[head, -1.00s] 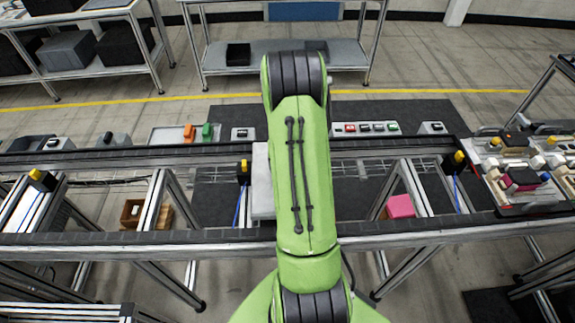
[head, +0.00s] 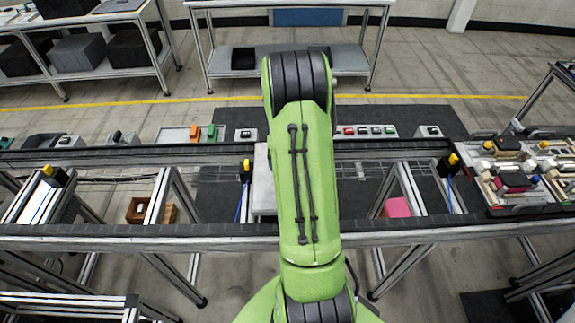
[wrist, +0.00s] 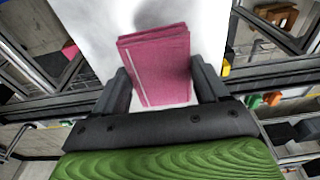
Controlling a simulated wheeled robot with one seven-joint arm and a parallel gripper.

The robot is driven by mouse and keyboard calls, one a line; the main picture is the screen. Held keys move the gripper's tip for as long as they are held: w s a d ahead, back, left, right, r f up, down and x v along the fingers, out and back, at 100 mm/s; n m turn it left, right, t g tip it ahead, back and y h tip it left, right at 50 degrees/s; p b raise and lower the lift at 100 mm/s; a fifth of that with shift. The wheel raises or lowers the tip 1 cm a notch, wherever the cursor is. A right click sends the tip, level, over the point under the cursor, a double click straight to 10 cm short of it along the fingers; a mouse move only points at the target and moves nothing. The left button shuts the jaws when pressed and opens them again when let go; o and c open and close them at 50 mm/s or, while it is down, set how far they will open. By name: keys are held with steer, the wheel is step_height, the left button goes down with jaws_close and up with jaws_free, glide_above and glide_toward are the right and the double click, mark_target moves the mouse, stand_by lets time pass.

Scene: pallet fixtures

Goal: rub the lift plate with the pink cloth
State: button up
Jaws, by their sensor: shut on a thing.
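The pink cloth (wrist: 158,68) is a folded, flat pink pad between the two dark fingers of my gripper (wrist: 163,84) in the wrist view. My gripper is shut on it. The lift plate (wrist: 90,25) is the pale plate behind the cloth, with a soft grey shadow near the cloth's top edge. I cannot tell whether the cloth touches the plate. In the head view the plate (head: 263,180) shows as a pale strip left of my green arm, within the conveyor frame. My arm hides the rest of it, and the gripper and cloth too.
Conveyor rails (head: 120,235) run across in front and behind the plate. A yellow-topped sensor (head: 246,172) stands close to its left. A pink box (head: 397,207) sits lower, right of my arm. A button panel (head: 365,130) lies behind. A loaded pallet (head: 515,208) stands at right.

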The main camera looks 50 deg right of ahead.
steer(key=shift+r+p, duration=0.65)
steer(key=shift+r, duration=0.65)
